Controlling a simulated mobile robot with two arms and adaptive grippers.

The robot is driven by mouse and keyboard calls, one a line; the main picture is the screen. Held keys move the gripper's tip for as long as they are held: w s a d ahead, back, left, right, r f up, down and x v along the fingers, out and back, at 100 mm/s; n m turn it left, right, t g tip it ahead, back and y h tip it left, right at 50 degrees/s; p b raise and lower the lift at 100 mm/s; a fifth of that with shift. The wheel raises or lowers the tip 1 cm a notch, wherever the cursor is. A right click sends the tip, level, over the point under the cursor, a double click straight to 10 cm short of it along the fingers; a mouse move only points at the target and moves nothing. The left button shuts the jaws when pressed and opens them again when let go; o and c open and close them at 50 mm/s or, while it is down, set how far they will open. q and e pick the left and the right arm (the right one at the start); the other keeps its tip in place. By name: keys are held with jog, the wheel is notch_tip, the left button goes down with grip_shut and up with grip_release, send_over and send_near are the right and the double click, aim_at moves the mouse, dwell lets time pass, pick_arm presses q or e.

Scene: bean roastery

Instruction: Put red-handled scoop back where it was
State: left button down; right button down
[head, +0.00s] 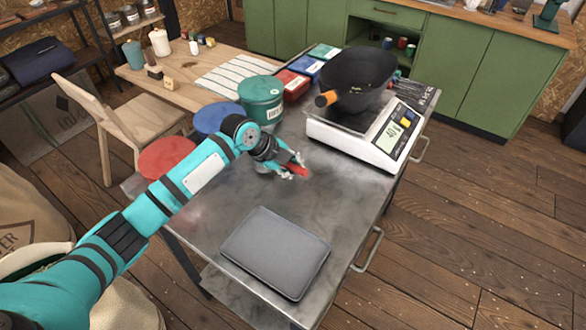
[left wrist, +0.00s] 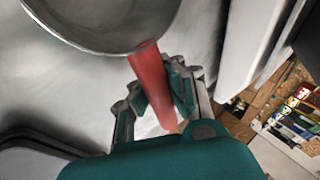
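The scoop's red handle (head: 299,170) juts out from my left gripper (head: 288,163), over the middle of the steel table. In the left wrist view the red handle (left wrist: 150,85) lies between the two fingers of the gripper (left wrist: 160,90), which look closed on it. The scoop's round metal bowl (left wrist: 105,42) fills the top left of that view. In the head view the bowl is mostly hidden by the gripper. I cannot tell whether the scoop touches the tabletop. My right gripper is not in view.
A white scale (head: 345,143) bearing a black pan (head: 358,75) with an orange handle stands behind right. A green tin (head: 262,98), blue lid (head: 215,117) and red lid (head: 167,158) are behind and left. A dark grey flat pad (head: 275,250) lies in front. Bare steel surrounds the gripper.

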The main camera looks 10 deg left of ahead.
pick_arm(q)
jog(key=shift+f, duration=0.75)
jog(key=c, duration=2)
grip_release()
jog(key=shift+f, duration=0.15)
jog(key=shift+c, duration=0.2)
jog(key=o, duration=0.6)
jog(key=shift+c, duration=0.2)
jog(key=b+v, duration=0.1)
jog(key=v, duration=1.1)
